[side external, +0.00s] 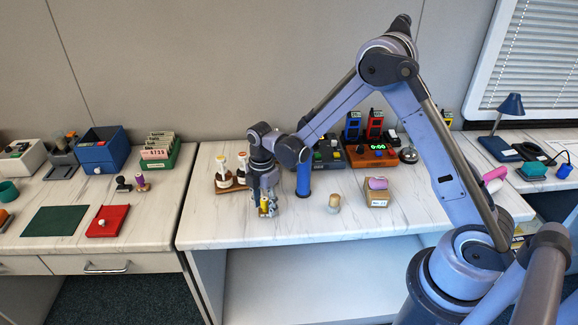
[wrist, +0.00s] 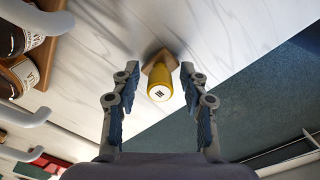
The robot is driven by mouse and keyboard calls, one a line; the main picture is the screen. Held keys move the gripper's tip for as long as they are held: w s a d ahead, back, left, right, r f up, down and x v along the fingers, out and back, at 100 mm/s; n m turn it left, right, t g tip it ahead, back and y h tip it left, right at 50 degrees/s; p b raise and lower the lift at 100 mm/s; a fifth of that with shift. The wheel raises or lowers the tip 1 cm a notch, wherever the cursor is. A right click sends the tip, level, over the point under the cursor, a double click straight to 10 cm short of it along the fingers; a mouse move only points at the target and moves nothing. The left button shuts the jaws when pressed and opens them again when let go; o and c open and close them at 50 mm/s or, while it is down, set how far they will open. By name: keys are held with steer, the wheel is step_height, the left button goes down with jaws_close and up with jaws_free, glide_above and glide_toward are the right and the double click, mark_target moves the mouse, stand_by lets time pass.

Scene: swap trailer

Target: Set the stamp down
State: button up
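A stamp with a yellow handle and a brown base shows in the wrist view (wrist: 159,88), its marked top facing the camera. It stands on the white marbled tabletop near the front edge, its lower part partly hidden by the handle. My gripper (wrist: 157,82) is open around it, with a visible gap between each finger and the handle. In the side view my gripper (side external: 268,210) is low over the front left of the middle table, and a bit of the yellow handle (side external: 265,206) shows between the fingers.
The table's front edge is close.

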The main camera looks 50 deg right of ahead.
mark_target(264, 199)
step_height(264, 199, up, 12)
steer(key=s+r+m+t, duration=0.3)
steer(key=s+r+m, duration=0.5)
steer(key=s+m+t, duration=0.4)
steer(key=s+m, duration=0.6)
steer(key=shift+s+d+r, duration=0.2)
steer(key=shift+d+r, duration=0.1)
steer(key=shift+d, duration=0.1)
